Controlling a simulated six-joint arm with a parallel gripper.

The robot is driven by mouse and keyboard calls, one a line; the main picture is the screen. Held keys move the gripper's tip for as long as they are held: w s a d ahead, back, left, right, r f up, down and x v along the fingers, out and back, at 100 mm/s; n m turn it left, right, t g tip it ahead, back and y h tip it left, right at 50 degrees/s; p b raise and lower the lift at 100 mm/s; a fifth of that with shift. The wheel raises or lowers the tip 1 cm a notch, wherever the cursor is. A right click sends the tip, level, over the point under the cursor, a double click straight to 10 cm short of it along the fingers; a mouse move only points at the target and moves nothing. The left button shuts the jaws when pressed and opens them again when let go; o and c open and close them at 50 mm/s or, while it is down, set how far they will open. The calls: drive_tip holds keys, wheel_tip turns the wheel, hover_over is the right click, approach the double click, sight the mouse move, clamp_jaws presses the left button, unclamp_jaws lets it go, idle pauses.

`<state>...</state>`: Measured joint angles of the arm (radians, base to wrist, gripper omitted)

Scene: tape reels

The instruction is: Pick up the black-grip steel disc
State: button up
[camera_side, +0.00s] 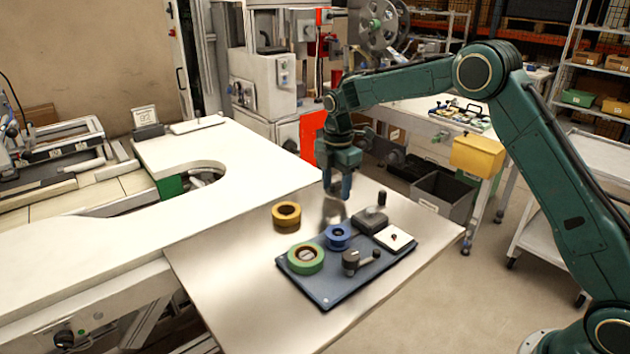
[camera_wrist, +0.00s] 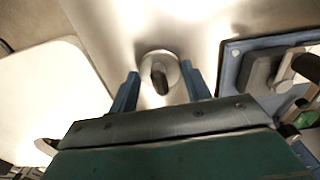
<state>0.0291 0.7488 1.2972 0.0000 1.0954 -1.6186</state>
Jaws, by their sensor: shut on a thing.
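The steel disc (camera_wrist: 146,66) is round and shiny, with a dark grip (camera_wrist: 160,80) at its middle. In the wrist view it sits between the two blue fingers of my gripper (camera_wrist: 160,70), one on each side. In the side view my gripper (camera_side: 337,190) points down behind the blue board, shut on the disc (camera_side: 332,211). The disc's bright metal blends with the shiny table, so I cannot tell whether it touches the tabletop. The grip is hard to make out in the side view.
The blue board (camera_side: 335,293) holds a green reel (camera_side: 306,259), a blue reel (camera_side: 338,237), a white square (camera_side: 394,238) and dark handled parts (camera_side: 360,261). A brown tape reel (camera_side: 286,215) lies left of the disc. The metal table (camera_side: 225,270) is clear at front left.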

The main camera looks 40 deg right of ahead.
sight(336, 182)
wheel_tip(336, 182, up, 19)
idle(0.6)
idle(0.5)
drive_tip(key=s+a+r, duration=0.2)
drive_tip(key=s+a, duration=0.4)
drive_tip(key=a, duration=0.3)
drive_tip(key=s+a+r, duration=0.2)
drive_tip(key=s+a, duration=0.5)
drive_tip(key=a, duration=0.3)
drive_tip(key=shift+a, duration=0.25)
drive_tip(key=shift+s+f, duration=0.1)
wheel_tip(336, 182, down, 15)
drive_tip(key=shift+f, duration=0.2)
drive_tip(key=shift+f, duration=0.1)
